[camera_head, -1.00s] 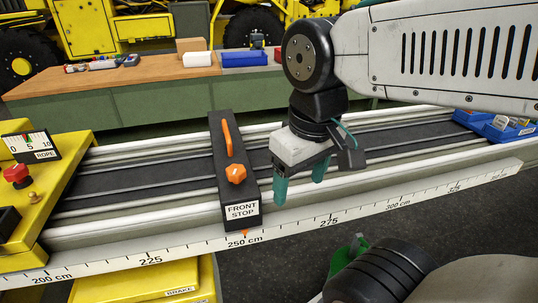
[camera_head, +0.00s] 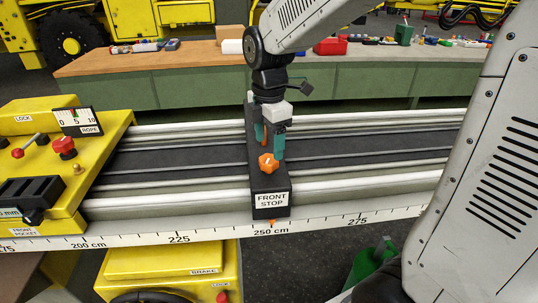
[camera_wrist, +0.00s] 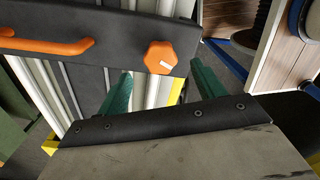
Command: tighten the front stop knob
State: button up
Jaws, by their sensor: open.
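The front stop (camera_head: 270,190) is a black block across the pale rails, with a white "FRONT STOP" label and an orange pointer near 250 cm on the scale. Its orange knob (camera_head: 268,163) sits on top; it also shows in the wrist view (camera_wrist: 160,57), with a white mark on its face. An orange handle (camera_wrist: 45,45) lies on the same block, partly hidden behind my gripper in the head view. My gripper (camera_head: 270,150) is open and empty, its green fingers pointing down over the block, just behind the knob. In the wrist view the fingers (camera_wrist: 160,85) are apart, with the knob beyond their tips.
A yellow control panel (camera_head: 60,165) with a red button and rope gauge stands at the left. A yellow brake box (camera_head: 170,270) is below the rail. The rail (camera_head: 380,155) is clear to the right. A green workbench (camera_head: 180,85) stands behind.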

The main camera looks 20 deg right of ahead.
aim_at(269, 158)
jog(key=shift+f, duration=2.4)
jog(key=c, duration=1)
